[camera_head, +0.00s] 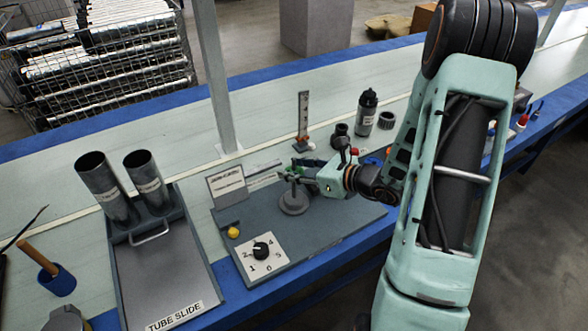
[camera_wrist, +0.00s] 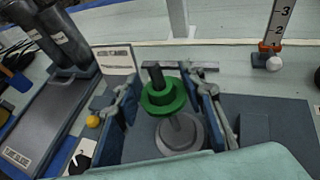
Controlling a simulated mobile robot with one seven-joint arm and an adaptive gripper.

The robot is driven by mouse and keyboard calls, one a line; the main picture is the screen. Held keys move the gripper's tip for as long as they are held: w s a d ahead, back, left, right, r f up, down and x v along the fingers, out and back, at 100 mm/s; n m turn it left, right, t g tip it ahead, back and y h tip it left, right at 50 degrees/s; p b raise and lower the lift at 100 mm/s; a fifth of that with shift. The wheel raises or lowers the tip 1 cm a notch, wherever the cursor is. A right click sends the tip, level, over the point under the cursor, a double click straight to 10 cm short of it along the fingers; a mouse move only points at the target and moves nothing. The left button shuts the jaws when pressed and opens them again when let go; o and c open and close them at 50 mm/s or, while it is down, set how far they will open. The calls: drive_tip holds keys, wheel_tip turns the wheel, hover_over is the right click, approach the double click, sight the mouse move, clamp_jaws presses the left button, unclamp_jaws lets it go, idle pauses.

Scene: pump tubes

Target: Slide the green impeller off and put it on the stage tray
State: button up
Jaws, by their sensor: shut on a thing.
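The green impeller (camera_wrist: 163,95) sits between the two fingers of my gripper (camera_wrist: 168,102) in the wrist view, with a dark cylindrical piece rising from its middle. In the head view the impeller (camera_head: 291,172) is small and partly hidden by my gripper (camera_head: 300,174). My gripper is shut on it. Below it is a grey round base (camera_wrist: 180,134) with an upright post, which also shows in the head view (camera_head: 294,202). The impeller is above the base; I cannot tell whether the post still passes into it. I cannot tell which surface is the stage tray.
A grey board (camera_head: 325,229) carries the base, a yellow knob (camera_head: 233,232) and a numbered dial (camera_head: 261,252). A sign (camera_head: 226,184) stands behind left. A tube slide (camera_head: 165,272) with two tubes is left. A bottle (camera_head: 365,112) and upright scale (camera_head: 303,117) stand behind.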

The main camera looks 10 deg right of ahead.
drive_tip(key=shift+r+p, duration=3)
drive_tip(key=shift+r, duration=1.35)
drive_tip(key=shift+r, duration=0.4)
drive_tip(key=s+r+n+g+y, duration=0.2)
drive_tip(key=s+r, duration=0.2)
drive_tip(key=r, duration=0.1)
drive_tip(key=shift+d+r+n, duration=0.15)
drive_tip(key=shift+r+n, duration=0.15)
drive_tip(key=shift+n, duration=0.1)
